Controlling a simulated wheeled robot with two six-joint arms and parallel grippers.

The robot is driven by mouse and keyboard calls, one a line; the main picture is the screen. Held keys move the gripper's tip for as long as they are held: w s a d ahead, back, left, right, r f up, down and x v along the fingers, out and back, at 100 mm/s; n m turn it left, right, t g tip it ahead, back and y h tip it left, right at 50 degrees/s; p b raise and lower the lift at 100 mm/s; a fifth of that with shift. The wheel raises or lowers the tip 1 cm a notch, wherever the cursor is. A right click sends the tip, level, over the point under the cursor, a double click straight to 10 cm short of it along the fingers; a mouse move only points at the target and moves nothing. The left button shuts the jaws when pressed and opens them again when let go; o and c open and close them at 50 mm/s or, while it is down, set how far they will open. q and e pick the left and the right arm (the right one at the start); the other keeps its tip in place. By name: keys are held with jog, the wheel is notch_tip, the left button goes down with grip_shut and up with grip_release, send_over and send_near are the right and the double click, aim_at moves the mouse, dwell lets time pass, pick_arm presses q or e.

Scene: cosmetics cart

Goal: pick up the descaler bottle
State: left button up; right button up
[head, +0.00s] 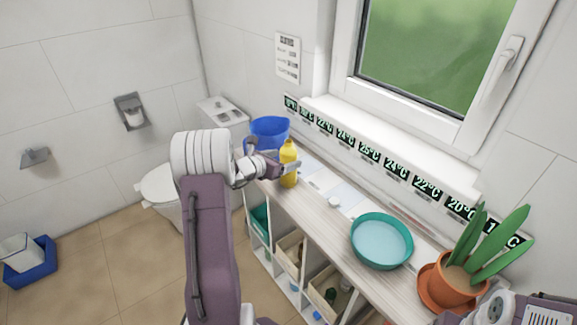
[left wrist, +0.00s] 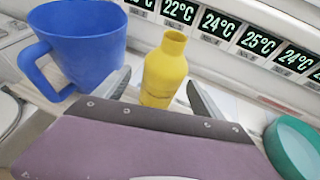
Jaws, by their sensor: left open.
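The yellow descaler bottle (head: 289,152) stands upright on the far end of the wooden counter, near the blue jug (head: 269,130). In the left wrist view the bottle (left wrist: 164,72) stands between the two fingers of my left gripper (left wrist: 158,88), with its lower part hidden behind the gripper body. My left gripper (head: 283,168) is open around the bottle, and I see a gap on at least one side. Whether a finger touches it I cannot tell. My right gripper is not clearly visible.
The large blue jug (left wrist: 78,42) stands close left of the bottle. A teal round tray (head: 382,241) and a potted plant (head: 462,275) stand further along the counter. A white toilet (head: 160,190) is behind my left arm. Window and wall temperature strips border the counter's back.

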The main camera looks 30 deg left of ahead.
pick_arm(q)
jog(key=shift+w+d+f, duration=0.1)
jog(key=shift+w+d, duration=0.05)
jog(key=shift+w, duration=0.15)
pick_arm(e)
jog(key=shift+w+d, duration=0.1)
jog(key=shift+w, duration=0.05)
pick_arm(q)
jog(key=shift+w+d+f, duration=0.1)
jog(key=shift+w+d, duration=0.05)
jog(key=shift+w, duration=0.15)
pick_arm(e)
jog(key=shift+d, duration=0.1)
pick_arm(q)
jog(key=p+x, duration=0.1)
jog(key=x, duration=0.2)
jog(key=shift+w+f, duration=0.25)
jog(key=shift+w, duration=0.05)
pick_arm(e)
jog(key=shift+r, duration=0.55)
pick_arm(q)
jog(key=shift+w+f, duration=0.15)
jog(key=shift+w, duration=0.15)
jog(key=c, duration=0.5)
grip_shut()
jog(key=shift+r, duration=0.2)
